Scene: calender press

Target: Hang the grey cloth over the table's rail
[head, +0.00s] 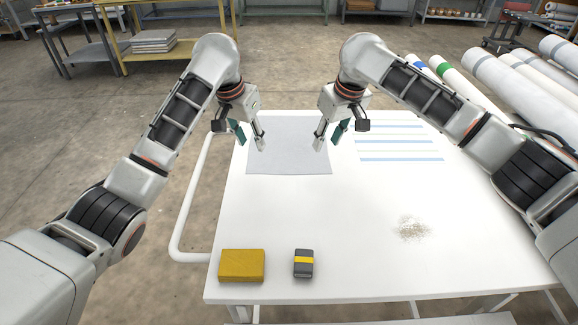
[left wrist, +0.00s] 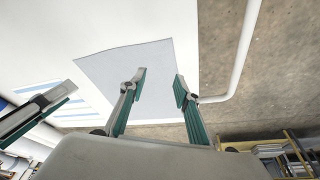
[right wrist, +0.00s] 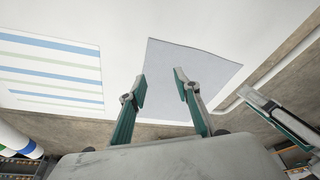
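The grey cloth (head: 289,155) lies flat on the white table (head: 320,215), near its far left part. It also shows in the left wrist view (left wrist: 155,75) and the right wrist view (right wrist: 190,65). The table's rail (head: 190,195) is a white bar along the table's left side. My left gripper (head: 251,143) is open and empty above the cloth's left side. My right gripper (head: 328,143) is open and empty above the cloth's right side. Neither gripper visibly holds the cloth.
A yellow block (head: 241,265) and a dark block with a yellow band (head: 303,263) sit at the table's near left. A pile of crumbs (head: 411,228) lies at the right. A blue-striped sheet (head: 398,150) lies right of the cloth.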

